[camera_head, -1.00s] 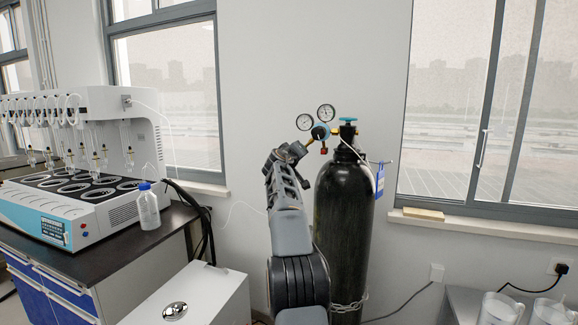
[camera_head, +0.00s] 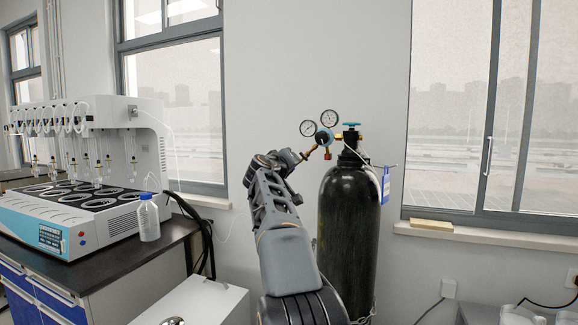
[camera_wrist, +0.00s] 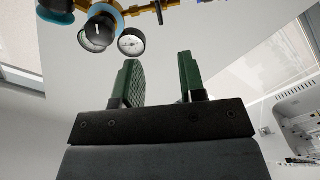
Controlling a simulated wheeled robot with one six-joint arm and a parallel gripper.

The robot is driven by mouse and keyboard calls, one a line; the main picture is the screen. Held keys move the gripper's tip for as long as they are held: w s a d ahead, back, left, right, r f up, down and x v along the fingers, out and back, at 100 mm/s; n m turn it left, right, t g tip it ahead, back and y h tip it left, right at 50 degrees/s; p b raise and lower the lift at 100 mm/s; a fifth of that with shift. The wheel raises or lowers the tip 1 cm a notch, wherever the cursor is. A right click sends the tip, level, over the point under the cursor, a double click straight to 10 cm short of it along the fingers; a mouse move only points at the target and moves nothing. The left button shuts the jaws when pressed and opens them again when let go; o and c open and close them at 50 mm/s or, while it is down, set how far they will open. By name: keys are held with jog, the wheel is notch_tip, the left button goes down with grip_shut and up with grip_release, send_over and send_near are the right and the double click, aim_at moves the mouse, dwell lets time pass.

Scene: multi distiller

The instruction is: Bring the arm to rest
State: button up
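My gripper (camera_wrist: 158,75) shows in the wrist view with two green ridged fingers standing apart and nothing between them. In the head view my grey arm reaches up in the middle, and its end stands left of the pressure regulator. The gripper's fingers cannot be made out there. A black gas cylinder (camera_head: 347,225) stands upright just right of my arm, with a teal valve knob (camera_head: 351,124) on top. The regulator's two round gauges (camera_head: 329,118) sit at its upper left. The gauges also show upside down in the wrist view (camera_wrist: 131,42), beyond the fingers and apart from them.
A multi-position distiller (camera_head: 75,218) with a clear blue-capped bottle (camera_head: 148,218) stands on a dark bench (camera_head: 118,259) at left. A white box (camera_head: 205,298) is low in front. A window sill (camera_head: 500,240) and clear beakers (camera_head: 517,315) are at right. Wall space above the arm is free.

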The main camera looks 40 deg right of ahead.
dwell(0.4)
notch_tip(320, 180, down, 14)
jog(key=a+g+y+p, duration=0.1)
jog(key=a+g+y, duration=0.15)
jog(key=y, duration=0.25)
jog(key=s+a+f+n+y+p, duration=0.1)
jog(key=s+a+f+y+p, duration=0.4)
jog(key=a, duration=0.5)
jog(key=s+a+f+n+g+y+p, duration=0.1)
jog(key=s+a+y+p, duration=0.2)
jog(key=s+a+p, duration=0.2)
jog(key=s+a+f+n+g+y+p, duration=0.1)
jog(key=s+a+p, duration=0.5)
jog(key=s+a, duration=0.6)
jog(key=a+n+y, duration=0.1)
jog(key=a+y, duration=0.1)
jog(key=a, duration=0.5)
jog(key=shift+s+f, duration=0.2)
